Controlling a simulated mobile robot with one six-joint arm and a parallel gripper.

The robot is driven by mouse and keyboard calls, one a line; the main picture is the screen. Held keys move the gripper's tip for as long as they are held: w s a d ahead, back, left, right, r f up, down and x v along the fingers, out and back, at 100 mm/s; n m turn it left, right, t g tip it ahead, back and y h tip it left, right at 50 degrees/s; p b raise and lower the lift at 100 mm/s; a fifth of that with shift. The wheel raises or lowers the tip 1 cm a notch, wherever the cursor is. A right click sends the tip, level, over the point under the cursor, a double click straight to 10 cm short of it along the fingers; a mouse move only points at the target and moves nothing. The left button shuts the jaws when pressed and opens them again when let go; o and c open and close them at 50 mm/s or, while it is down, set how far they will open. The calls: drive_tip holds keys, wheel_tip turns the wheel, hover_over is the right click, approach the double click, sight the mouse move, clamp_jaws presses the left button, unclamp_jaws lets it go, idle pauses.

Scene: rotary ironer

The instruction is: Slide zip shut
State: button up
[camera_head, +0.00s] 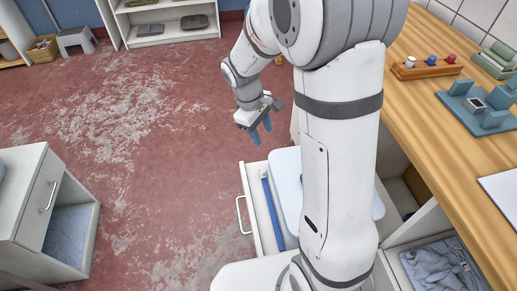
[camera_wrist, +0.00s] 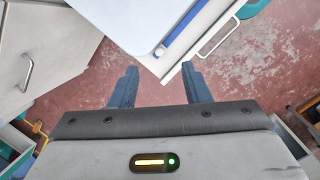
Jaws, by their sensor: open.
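My gripper (camera_head: 261,131) is open and empty, its blue fingers pointing down above the floor, just beyond the far end of an open drawer (camera_head: 249,190). A pale blue-white flat item (camera_head: 287,175) lies in the drawer, partly hidden behind my arm. A dark blue strip (camera_head: 273,215) runs along its left side, with a small white piece (camera_head: 263,173) at the far end. I cannot tell whether the strip is the zip.
A wooden counter (camera_head: 425,85) on the right holds a rack of small coloured pieces (camera_head: 427,67) and a blue-green stand (camera_head: 480,108). Folded cloth (camera_head: 440,268) lies in a compartment below. A white cabinet (camera_head: 35,200) stands at left. Red floor between is clear.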

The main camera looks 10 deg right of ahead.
sight(263, 170)
drive_tip(key=w+f+n+b, duration=0.1)
drive_tip(key=f, duration=0.6)
drive_tip(key=w+f+n+h+b, duration=0.1)
drive_tip(key=w+f+n+b, duration=0.1)
drive_tip(key=f, duration=0.6)
drive_tip(key=w+f+n+g+b, duration=0.1)
drive_tip(key=f+b, duration=0.1)
drive_tip(key=f, duration=0.6)
drive_tip(key=shift+w+d+f+n, duration=0.1)
drive_tip(key=shift+w+d+n, duration=0.1)
drive_tip(key=shift+d+n, duration=0.15)
drive_tip(key=shift+d+f+b, duration=0.1)
drive_tip(key=shift+f+b, duration=0.2)
drive_tip(key=shift+c, duration=0.3)
clamp_jaws()
